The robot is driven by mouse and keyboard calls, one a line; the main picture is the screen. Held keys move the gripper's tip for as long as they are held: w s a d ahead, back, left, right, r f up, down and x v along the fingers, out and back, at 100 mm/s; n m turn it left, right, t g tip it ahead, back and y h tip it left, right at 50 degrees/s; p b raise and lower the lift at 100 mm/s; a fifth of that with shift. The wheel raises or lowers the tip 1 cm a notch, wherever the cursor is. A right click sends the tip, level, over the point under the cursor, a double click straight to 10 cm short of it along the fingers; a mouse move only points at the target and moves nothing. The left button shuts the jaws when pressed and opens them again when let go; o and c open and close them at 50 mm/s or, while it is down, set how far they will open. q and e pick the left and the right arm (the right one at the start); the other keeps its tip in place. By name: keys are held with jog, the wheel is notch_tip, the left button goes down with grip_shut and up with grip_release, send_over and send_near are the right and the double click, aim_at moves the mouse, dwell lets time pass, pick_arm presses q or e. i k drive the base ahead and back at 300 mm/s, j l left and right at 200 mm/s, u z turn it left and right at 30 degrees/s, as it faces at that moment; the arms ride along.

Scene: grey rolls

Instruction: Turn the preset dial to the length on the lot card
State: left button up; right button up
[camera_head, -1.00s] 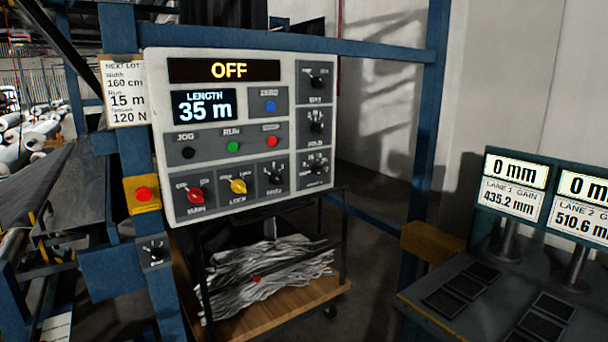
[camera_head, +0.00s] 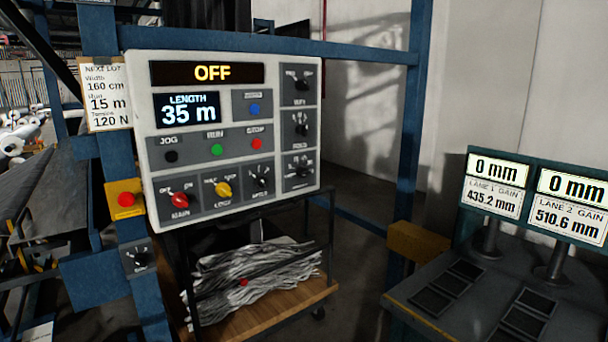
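The lot card (camera_head: 106,97) hangs left of the control panel and reads width 160 cm, run 15 m and tension 120 N. The white control panel (camera_head: 141,118) has a top display (camera_head: 213,73) reading OFF and a length display (camera_head: 187,109) reading 35 m. A red knob labelled main (camera_head: 180,199) and a yellow knob (camera_head: 223,190) sit at the bottom, beside a black dial (camera_head: 261,181). Three more black dials, top (camera_head: 302,83), middle (camera_head: 302,129) and lower (camera_head: 302,171), line the right column. Small dial labels are too blurred to read surely. Neither gripper shows.
A yellow box with a red button (camera_head: 126,199) and a small black knob (camera_head: 139,259) are on the blue post. A cart (camera_head: 262,315) with grey scrap stands below the panel. A console (camera_head: 420,300) with two 0 mm screens stands at right.

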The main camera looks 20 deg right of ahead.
aim_at(302, 172)
jog(key=i+l, duration=0.3)
jog(key=i, duration=0.15)
jog(key=i+l, duration=0.3)
jog(key=i+z, duration=0.15)
jog(key=z, duration=1.65)
